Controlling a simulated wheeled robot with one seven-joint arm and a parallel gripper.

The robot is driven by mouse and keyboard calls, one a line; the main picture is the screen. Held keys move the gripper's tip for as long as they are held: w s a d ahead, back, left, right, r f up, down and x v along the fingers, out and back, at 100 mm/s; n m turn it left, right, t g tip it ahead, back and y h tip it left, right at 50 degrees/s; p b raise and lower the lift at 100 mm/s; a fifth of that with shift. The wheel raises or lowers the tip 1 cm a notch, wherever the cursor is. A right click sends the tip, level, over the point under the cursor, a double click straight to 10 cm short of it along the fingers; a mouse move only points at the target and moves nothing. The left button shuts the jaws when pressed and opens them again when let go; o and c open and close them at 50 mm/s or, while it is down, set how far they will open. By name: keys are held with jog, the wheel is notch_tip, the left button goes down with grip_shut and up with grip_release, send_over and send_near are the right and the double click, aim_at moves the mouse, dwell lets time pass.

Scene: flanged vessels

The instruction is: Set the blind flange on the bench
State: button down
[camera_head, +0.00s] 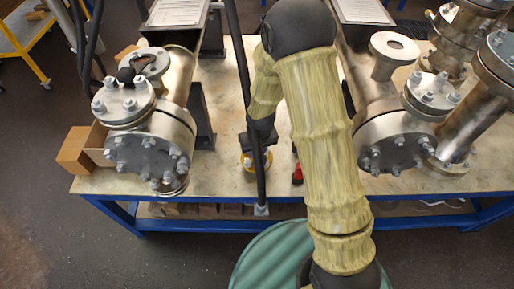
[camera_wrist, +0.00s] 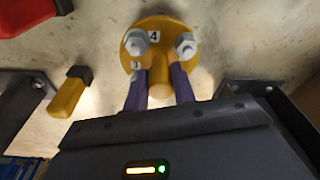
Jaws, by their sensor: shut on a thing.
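The blind flange (camera_wrist: 133,51) is a yellow round plate with a stub handle, two bolts with nuts, and number marks. In the wrist view my gripper (camera_wrist: 160,88) has its two purple fingers closed on either side of the handle. In the head view my gripper (camera_head: 261,135) points down over the bench (camera_head: 225,110), between the two vessels. Part of the yellow flange (camera_head: 246,161) shows below it near the bench's front edge. The bench top lies behind the flange in the wrist view; I cannot tell whether they touch.
A bolted vessel (camera_head: 145,150) stands at the left and another (camera_head: 395,140) at the right. A small red object (camera_head: 297,173) lies on the bench right of the flange. A yellow tool-like piece with a black end (camera_wrist: 70,92) shows in the wrist view. A cardboard box (camera_head: 78,150) sits at the left.

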jog(key=shift+f+b, duration=0.35)
jog(key=shift+f, duration=1.45)
jog(key=shift+f, duration=0.1)
jog(key=c, duration=1.1)
grip_release()
jog(key=shift+c, duration=0.2)
notch_tip(320, 180, up, 12)
jog(key=s+p, duration=0.1)
jog(key=p, duration=0.1)
jog(key=shift+s+d, duration=0.3)
jog(key=shift+s, duration=0.1)
